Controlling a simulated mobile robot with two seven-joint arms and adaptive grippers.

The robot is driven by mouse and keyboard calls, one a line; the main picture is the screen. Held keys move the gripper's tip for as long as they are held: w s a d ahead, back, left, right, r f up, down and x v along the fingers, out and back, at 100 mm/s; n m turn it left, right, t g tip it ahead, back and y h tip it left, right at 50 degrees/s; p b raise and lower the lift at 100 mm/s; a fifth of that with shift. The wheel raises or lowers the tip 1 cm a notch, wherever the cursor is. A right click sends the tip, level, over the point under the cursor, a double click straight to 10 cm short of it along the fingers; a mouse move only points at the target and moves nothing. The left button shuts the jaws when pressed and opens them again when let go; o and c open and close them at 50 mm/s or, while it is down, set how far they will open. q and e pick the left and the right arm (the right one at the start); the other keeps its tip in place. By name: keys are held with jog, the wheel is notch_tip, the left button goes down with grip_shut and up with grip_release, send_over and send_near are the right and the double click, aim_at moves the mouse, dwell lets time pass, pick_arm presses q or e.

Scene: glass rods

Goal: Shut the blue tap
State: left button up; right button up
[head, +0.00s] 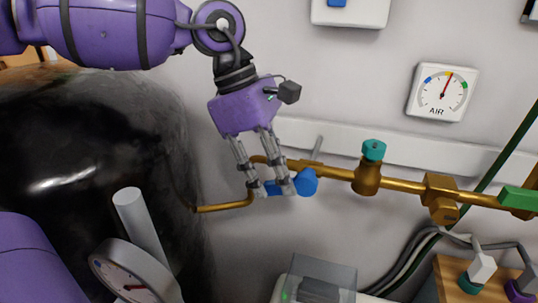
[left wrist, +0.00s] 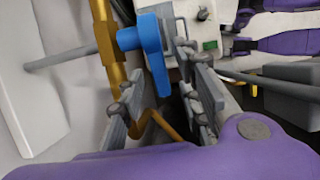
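The blue tap (head: 306,181) sits on the brass pipe (head: 405,186) on the wall, at the middle of the head view. Its lever points left, roughly along the pipe. In the left wrist view the blue tap (left wrist: 150,42) shows its round hub and its lever reaching down between my fingers. My left gripper (head: 271,190) is open, with its fingers on either side of the lever; it also shows in the left wrist view (left wrist: 160,76). A gap shows beside the lever there; contact is unclear. The fingers hide part of the lever in the head view. My right gripper is not in view.
A teal-capped valve (head: 373,151) and a green handle (head: 519,199) are further right on the pipe. An AIR gauge (head: 443,92) hangs above. A grey box (head: 318,280) stands below the tap. A big shiny black vessel (head: 90,150) fills the left.

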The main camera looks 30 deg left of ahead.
pick_arm(q)
jog(key=v, duration=1.1)
jog(key=shift+a+r, duration=0.15)
jog(key=shift+r, duration=0.15)
jog(key=shift+s, duration=0.1)
